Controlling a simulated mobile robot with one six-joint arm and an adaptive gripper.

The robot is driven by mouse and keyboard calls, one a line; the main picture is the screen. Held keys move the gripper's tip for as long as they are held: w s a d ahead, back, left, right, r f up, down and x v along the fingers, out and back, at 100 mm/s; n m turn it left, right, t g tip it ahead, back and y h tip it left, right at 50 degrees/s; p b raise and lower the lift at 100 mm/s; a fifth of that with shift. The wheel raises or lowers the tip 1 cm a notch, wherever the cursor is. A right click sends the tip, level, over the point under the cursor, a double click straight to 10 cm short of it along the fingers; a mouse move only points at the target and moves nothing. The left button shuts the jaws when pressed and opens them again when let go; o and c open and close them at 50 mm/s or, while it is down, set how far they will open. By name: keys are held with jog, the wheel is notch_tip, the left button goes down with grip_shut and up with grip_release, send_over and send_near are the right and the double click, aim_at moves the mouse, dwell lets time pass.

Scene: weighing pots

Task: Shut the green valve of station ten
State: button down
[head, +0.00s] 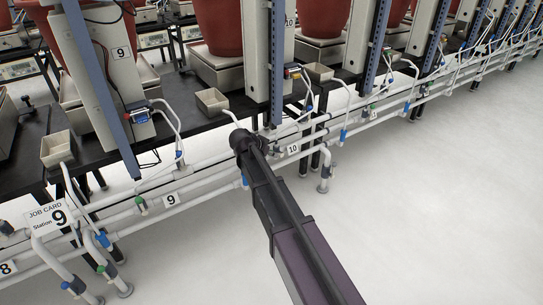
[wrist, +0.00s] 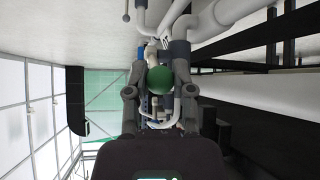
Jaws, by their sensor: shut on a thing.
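In the wrist view, a round green valve knob (wrist: 159,76) sits between the two fingers of my gripper (wrist: 160,88). The fingers are closed on it from both sides. White pipes and a grey pipe collar lie just beyond it. In the head view my arm reaches to the pipe rails beside the station 10 plate (head: 293,149). There the arm's end hides the fingers and the held knob. I cannot tell from these views how far the valve is turned.
Another green valve (head: 140,203) is on the rail near the station 9 plate (head: 171,199). A job card (head: 48,218) reads station 9. White pipes with blue fittings run along the black tables close to my arm. The pale floor at right is clear.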

jog(key=shift+d, duration=0.15)
jog(key=shift+c, duration=2.4)
grip_release()
jog(key=shift+r+p, duration=0.15)
jog(key=shift+p, duration=0.2)
